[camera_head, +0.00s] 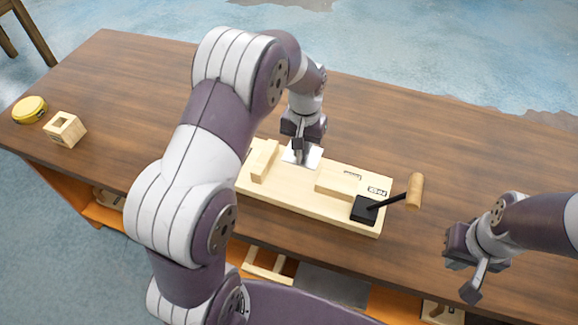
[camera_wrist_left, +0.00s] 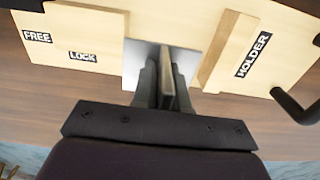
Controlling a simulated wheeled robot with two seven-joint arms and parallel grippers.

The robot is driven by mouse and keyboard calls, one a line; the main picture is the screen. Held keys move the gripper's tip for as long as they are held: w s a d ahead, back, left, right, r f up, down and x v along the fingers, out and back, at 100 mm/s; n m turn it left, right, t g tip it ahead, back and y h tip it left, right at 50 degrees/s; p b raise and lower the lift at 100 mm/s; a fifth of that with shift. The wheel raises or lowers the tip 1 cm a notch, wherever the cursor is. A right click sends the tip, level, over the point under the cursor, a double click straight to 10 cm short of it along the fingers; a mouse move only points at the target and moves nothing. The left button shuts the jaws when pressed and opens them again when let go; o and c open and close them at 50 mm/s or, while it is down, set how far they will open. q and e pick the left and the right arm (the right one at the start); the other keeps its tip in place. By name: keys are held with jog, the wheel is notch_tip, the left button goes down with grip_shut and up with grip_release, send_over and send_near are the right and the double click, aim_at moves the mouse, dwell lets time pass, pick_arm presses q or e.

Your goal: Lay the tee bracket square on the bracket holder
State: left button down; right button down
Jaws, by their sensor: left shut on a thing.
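The bracket holder (camera_head: 290,205) is a pale wooden board with raised blocks, lying on the brown table. In the left wrist view its labels read FREE, LOCK and HOLDER (camera_wrist_left: 254,55). My left gripper (camera_head: 301,150) is shut on the upright web of the grey metal tee bracket (camera_head: 312,158). The bracket's flat plate (camera_wrist_left: 138,58) lies between two raised wooden blocks, roughly lined up with them. Whether it rests on the board or hovers just above is unclear. My left gripper's fingers (camera_wrist_left: 167,92) hide part of the web. My right gripper (camera_head: 468,278) is empty, right of the holder.
A black clamp base (camera_head: 364,209) with a wooden-handled lever (camera_head: 414,190) stands at the holder's right end. A black bent rod (camera_wrist_left: 293,105) shows at the other end. A yellow tape measure (camera_head: 30,110) and hollow wooden block (camera_head: 65,129) sit far left. The table's back right is clear.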

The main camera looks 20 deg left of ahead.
aim_at(288, 157)
pick_arm(q)
jog(key=a+f, duration=0.1)
jog(key=s+a+f, duration=0.1)
jog(key=a, duration=0.1)
jog(key=shift+s+f, duration=0.2)
jog(key=shift+f, duration=0.05)
jog(key=shift+s+f, duration=0.15)
jog(key=shift+f, duration=1.95)
jog(key=c, duration=1.2)
grip_release()
jog(key=shift+s, duration=0.1)
jog(key=shift+o, duration=0.2)
